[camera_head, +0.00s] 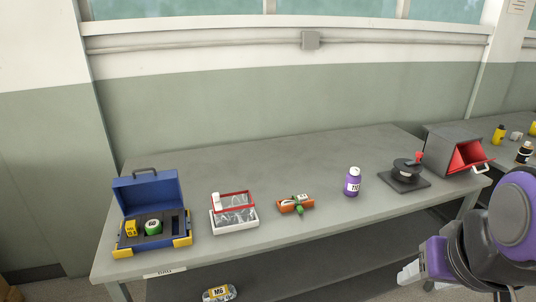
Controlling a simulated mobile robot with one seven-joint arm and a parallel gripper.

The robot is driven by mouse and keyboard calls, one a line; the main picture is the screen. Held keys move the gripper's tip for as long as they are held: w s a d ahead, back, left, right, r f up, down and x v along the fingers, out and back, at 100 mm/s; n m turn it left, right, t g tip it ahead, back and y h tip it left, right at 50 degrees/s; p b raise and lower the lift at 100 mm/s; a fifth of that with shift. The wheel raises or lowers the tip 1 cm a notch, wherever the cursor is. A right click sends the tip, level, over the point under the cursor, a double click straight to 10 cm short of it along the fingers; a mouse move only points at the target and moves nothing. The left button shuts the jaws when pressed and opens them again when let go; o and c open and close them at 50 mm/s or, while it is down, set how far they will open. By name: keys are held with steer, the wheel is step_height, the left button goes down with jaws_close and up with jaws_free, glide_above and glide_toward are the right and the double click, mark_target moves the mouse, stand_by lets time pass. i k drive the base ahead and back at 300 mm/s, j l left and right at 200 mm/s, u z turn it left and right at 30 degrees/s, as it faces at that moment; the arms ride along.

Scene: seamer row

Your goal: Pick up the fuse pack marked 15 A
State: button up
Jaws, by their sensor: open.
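I can read no 15 A mark on anything in view, so I cannot tell which thing, if any, is the fuse pack. A small orange box (287,207) with a white-and-green item (299,206) on it lies mid-bench; its marks are too small to read. An open blue case (151,194) at the left holds a yellow marked item (131,228) and a green-and-white roll (153,227). My gripper (407,274) is at the lower right, in front of the bench and apart from everything on it. It is open and seems empty.
On the grey bench (250,170) stand a red-and-white tray (233,222), a purple bottle (353,182), a black device (405,174) and an open grey bin (455,145). An M6 pack (219,293) lies below the bench. The bench's rear strip is clear.

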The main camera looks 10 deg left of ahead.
mark_target(132, 227)
steer(key=j, duration=0.85)
steer(key=k+j+z, duration=0.1)
steer(key=j, duration=0.75)
steer(key=k+j, duration=0.1)
steer(key=j, duration=0.7)
steer(key=z, duration=0.05)
